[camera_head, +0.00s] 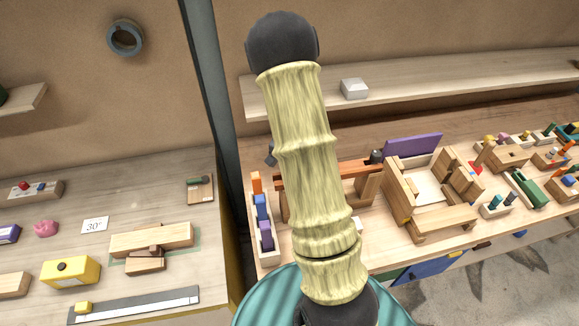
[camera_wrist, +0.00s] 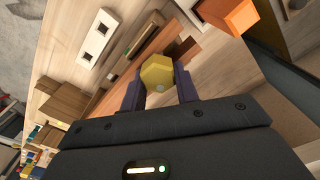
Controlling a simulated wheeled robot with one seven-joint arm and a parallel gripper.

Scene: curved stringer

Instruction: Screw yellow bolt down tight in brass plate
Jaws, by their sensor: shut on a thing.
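In the wrist view, the yellow bolt (camera_wrist: 156,70) shows as a six-sided head with a small grey spot on it. My gripper (camera_wrist: 160,80) has one dark purple finger on each side of the head and is shut on it. The bolt's shank is hidden below the head. I cannot make out the brass plate in either view. A reddish-brown wooden bar (camera_wrist: 122,84) runs behind the bolt. In the head view, my arm covers the middle of the picture, and the gripper and bolt cannot be made out behind it.
In the head view, a reddish bar (camera_head: 345,170) lies across wooden supports on the bench. Orange, blue and purple blocks (camera_head: 262,208) stand left of it, and a wooden fixture (camera_head: 425,195) right.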

